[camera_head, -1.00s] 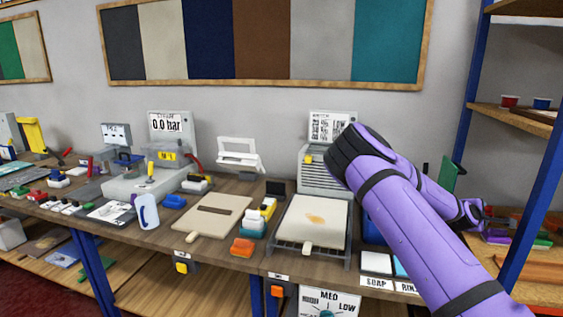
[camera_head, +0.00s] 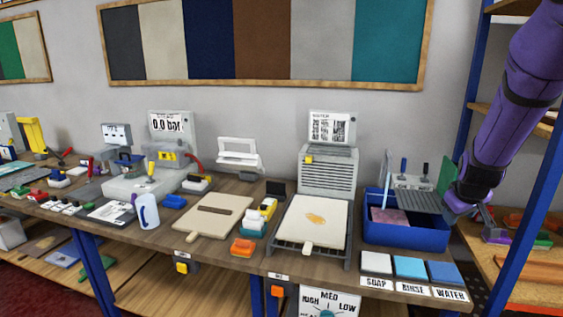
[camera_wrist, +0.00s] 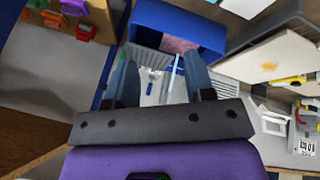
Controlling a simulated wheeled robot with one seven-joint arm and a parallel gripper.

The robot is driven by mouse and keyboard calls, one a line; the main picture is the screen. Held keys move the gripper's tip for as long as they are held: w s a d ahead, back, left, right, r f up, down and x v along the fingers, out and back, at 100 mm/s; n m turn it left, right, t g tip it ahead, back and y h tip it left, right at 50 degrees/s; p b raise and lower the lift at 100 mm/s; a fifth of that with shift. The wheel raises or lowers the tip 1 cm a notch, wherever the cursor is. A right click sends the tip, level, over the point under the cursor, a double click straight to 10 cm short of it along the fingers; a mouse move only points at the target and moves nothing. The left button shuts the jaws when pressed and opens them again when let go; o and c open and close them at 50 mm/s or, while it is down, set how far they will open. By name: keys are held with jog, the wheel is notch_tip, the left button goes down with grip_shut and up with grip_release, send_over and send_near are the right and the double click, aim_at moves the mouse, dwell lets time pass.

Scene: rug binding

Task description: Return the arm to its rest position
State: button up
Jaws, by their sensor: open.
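My purple arm (camera_head: 515,95) comes down from the upper right of the head view, its end by the right side of the blue tub. My gripper (camera_wrist: 160,72) shows in the wrist view with its two blue-grey fingers spread apart and nothing between them. The blue tub (camera_head: 405,236) holds a pink piece (camera_head: 388,216) and stands at the right end of the bench; it also shows beyond the fingers in the wrist view (camera_wrist: 205,38). The exact fingertip position is hard to tell in the head view.
A blue-posted shelf (camera_head: 545,190) stands close on the right. A pale board with an orange stain (camera_head: 312,222) lies on a rack left of the tub. Soap, rinse and water pads (camera_head: 410,268) lie in front. A grey vented machine (camera_head: 328,170) stands behind.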

jog(key=s+a+r+y, duration=0.1)
jog(key=s+a+r, duration=0.4)
jog(key=s, duration=0.4)
jog(key=s+a+r+m+y, duration=0.1)
jog(key=s+a+r, duration=0.5)
jog(key=s, duration=0.4)
jog(key=s+a+r+y, duration=0.1)
jog(key=s+a+r, duration=0.5)
jog(key=s, duration=0.4)
jog(key=shift+a+m, duration=0.3)
jog(key=shift+a, duration=0.05)
dwell(4.8)
